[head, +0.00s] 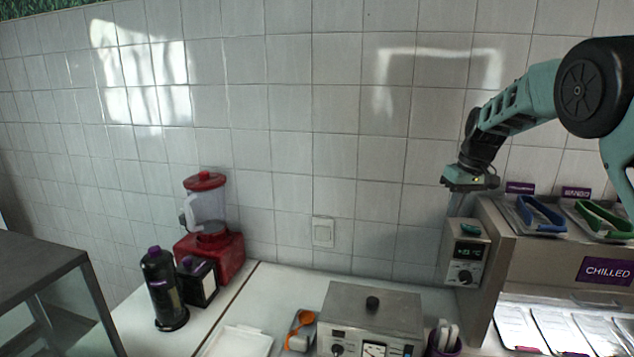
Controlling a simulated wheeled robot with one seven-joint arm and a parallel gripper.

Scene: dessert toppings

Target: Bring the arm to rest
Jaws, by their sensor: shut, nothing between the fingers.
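My gripper (470,183) is at the end of my teal and black arm, which reaches in from the right edge of the head view. It is shut and holds nothing. It hangs in the air in front of the tiled wall, above the small control box with a green display (465,252) and left of the chilled topping unit (520,222).
Blue tongs (541,214) and green tongs (604,219) lie on top of the chilled unit, close right of my gripper. A steel appliance (371,308), a red blender (208,230) and a dark bottle (163,287) stand on the white counter. A dark-topped shelf (40,265) is at left.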

